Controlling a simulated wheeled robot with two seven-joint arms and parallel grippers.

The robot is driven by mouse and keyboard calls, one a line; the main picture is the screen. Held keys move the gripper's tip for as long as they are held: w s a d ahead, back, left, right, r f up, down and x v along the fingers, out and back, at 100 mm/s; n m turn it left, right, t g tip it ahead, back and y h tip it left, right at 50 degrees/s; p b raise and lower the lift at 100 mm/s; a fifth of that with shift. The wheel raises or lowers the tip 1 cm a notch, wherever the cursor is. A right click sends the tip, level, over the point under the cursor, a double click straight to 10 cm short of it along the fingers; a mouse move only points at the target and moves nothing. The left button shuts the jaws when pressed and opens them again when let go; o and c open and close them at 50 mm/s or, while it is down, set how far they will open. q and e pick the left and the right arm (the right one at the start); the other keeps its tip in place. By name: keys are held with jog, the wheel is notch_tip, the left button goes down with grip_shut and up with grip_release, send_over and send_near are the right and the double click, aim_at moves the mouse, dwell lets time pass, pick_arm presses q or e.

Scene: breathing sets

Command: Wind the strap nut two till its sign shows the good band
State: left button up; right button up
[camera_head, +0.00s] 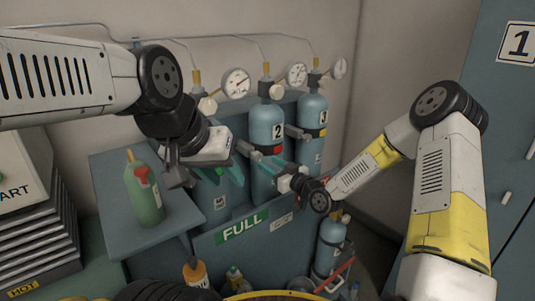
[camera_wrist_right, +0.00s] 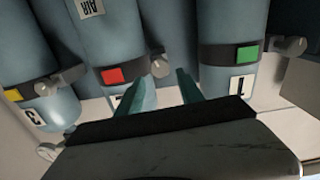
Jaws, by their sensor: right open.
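The blue cylinder two (camera_head: 265,125) stands in the middle of the rack. The sign on its strap is red (camera_head: 277,150), and the sign is also red in the right wrist view (camera_wrist_right: 112,76). Its strap nut (camera_wrist_right: 160,66) is a grey knob at the strap's side, also in the head view (camera_head: 257,155). My right gripper (camera_wrist_right: 167,74) is open, its teal fingers pointing toward this nut with the nut between and just beyond the tips; contact cannot be told. My left gripper (camera_head: 226,177) has its teal fingers apart, in front of cylinder one, apparently empty.
Cylinder three (camera_head: 313,108) has a yellow sign (camera_wrist_right: 13,95); cylinder one (camera_wrist_right: 229,70) has a green sign (camera_wrist_right: 247,54). Their straps and nuts are close by. Gauges (camera_head: 236,83) sit above. A green bottle (camera_head: 144,193) stands on a side shelf (camera_head: 110,180) at left.

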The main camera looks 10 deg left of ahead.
aim_at(259, 157)
jog(key=shift+x, duration=3.95)
grip_shut()
